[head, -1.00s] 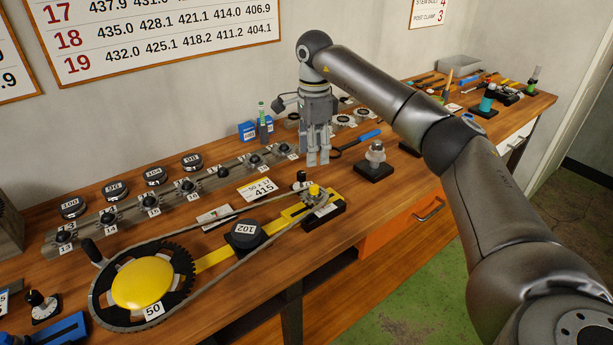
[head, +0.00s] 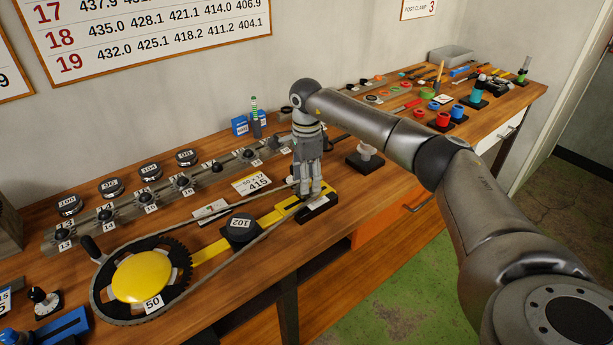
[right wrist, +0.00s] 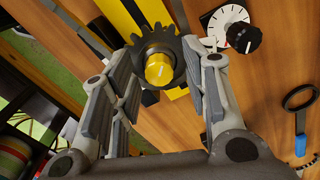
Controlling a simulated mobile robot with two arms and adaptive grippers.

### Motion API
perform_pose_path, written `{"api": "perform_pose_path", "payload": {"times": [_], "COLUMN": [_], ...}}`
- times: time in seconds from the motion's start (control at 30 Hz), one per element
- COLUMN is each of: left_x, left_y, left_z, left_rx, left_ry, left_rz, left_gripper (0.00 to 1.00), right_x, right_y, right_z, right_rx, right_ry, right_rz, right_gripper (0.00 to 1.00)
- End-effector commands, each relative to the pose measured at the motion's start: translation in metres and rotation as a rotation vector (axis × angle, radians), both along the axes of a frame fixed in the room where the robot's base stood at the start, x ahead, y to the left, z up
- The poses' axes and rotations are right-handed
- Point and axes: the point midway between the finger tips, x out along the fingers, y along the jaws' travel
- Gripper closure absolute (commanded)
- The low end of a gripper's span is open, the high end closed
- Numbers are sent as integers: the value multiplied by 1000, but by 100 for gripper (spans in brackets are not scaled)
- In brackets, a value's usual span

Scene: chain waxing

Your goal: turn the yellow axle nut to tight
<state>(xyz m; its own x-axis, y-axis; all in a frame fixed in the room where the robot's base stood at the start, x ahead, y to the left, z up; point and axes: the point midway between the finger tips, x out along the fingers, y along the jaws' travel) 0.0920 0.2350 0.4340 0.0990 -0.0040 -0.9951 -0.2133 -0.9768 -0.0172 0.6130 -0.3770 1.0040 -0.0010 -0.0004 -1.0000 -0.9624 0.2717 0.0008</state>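The yellow axle nut (right wrist: 159,70) sits at the centre of a small dark toothed sprocket (right wrist: 157,50) in the right wrist view. My right gripper (right wrist: 162,85) is open, with one finger on each side of the sprocket and nut; I see gaps between the fingers and the nut. In the head view my right gripper (head: 310,192) points down over the right end of the yellow bar (head: 211,256) and hides the nut. The chain (head: 252,262) runs from that end to the large chainring with the yellow hub (head: 141,280). My left gripper is not in view.
A black weight marked 102 (head: 241,228) stands on the yellow bar. A white dial (right wrist: 226,20) with a black knob (right wrist: 244,38) lies close to the sprocket. A sprocket rail (head: 213,177) runs behind.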

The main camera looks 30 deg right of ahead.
Motion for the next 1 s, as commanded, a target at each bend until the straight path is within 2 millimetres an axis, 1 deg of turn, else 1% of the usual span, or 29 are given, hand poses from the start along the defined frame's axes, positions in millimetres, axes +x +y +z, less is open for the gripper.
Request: {"api": "perform_pose_path", "payload": {"times": [0.03, 0.17, 0.2, 0.3, 0.5, 0.67, 0.87, 1.0], "left_x": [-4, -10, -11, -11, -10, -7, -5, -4], "left_y": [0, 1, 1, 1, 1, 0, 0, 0], "left_z": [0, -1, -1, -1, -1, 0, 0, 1], "left_rx": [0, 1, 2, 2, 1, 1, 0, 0], "left_ry": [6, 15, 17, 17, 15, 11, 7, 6], "left_rz": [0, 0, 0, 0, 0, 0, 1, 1], "left_gripper": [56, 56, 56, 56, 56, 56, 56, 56], "right_x": [0, 0, 0, 0, 0, 0, 0, 0], "right_y": [0, 0, 0, 0, 0, 0, 0, 0], "right_z": [0, 0, 0, 0, 0, 0, 1, 1], "right_rx": [0, 0, 0, 0, 1, 1, 1, 1], "right_ry": [0, 0, 0, 0, 0, 0, 0, 0], "right_rz": [0, 0, 0, 0, -9, -54, -176, -298], "right_gripper": [67, 84, 89, 100, 100, 100, 100, 100]}}
